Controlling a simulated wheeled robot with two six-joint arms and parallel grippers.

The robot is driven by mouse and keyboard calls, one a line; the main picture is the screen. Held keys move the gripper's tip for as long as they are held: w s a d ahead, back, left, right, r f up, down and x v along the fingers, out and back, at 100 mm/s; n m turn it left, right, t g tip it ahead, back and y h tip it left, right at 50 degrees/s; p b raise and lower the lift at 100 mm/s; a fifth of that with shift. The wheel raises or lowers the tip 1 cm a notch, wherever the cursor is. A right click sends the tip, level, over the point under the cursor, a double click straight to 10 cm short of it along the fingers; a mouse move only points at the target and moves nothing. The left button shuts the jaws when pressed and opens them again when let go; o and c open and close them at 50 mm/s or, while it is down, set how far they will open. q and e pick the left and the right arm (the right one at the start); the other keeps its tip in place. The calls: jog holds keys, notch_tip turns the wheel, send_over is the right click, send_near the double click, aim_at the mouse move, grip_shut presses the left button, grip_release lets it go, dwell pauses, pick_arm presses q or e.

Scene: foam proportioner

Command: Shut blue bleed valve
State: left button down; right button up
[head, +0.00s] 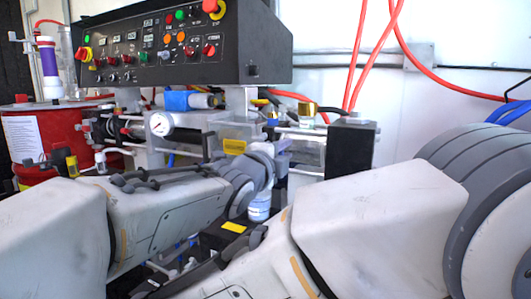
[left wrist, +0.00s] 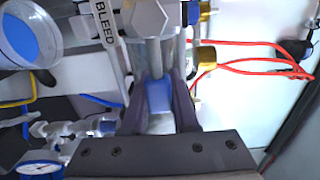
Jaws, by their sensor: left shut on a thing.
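The blue bleed valve handle (left wrist: 158,97) shows in the left wrist view, below a silver hex fitting and stem (left wrist: 150,20). A white label reading BLEED (left wrist: 103,20) is beside it at the upper left. My left gripper (left wrist: 160,88) has one dark finger on each side of the blue handle and is shut on it. In the head view, my left arm reaches in to the pipework under the control panel, and the handle cannot be made out there. My right arm fills the lower right, and its gripper is not in view.
The black control panel (head: 185,45) overhangs the pipework. A pressure gauge (head: 161,124) and a black block (head: 351,150) stand close to my left wrist. A red drum (head: 38,140) is at the left. Red hoses (head: 376,55) hang at the right before a white wall.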

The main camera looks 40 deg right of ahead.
pick_arm(q)
jog(key=shift+f, duration=0.15)
jog(key=c, duration=0.7)
grip_release()
jog(key=shift+a, duration=0.1)
jog(key=shift+s+a, duration=0.1)
jog(key=shift+a, duration=0.1)
jog(key=v, duration=1)
jog(key=shift+d, duration=0.1)
